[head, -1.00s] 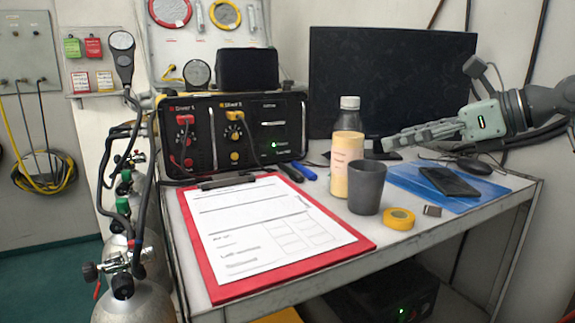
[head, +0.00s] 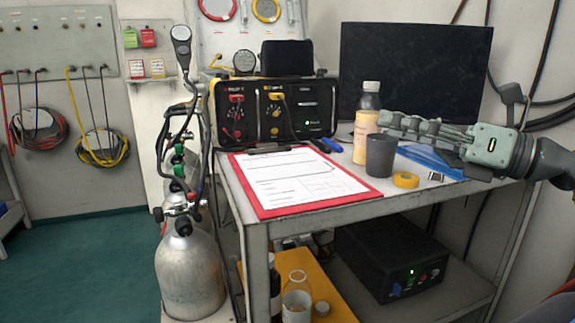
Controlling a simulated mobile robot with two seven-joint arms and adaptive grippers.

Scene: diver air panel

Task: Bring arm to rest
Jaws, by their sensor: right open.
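My right gripper (head: 405,126) comes in from the right edge and points left over the right part of the table. It is open with nothing visible between its fingers. Its fingertips are close to the bottle (head: 367,128) and appear above the dark cup (head: 380,156); I cannot tell whether they touch the bottle. The gripper and arm cover part of the blue folder (head: 432,160) and the monitor's lower right. My left gripper is not in view.
The table (head: 235,185) holds a red clipboard (head: 262,211), a black air panel (head: 310,112), yellow tape (head: 405,180) and a monitor (head: 400,70). A gas cylinder (head: 190,275) stands left of it. A black box (head: 385,262) is on the lower shelf. The floor at left is clear.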

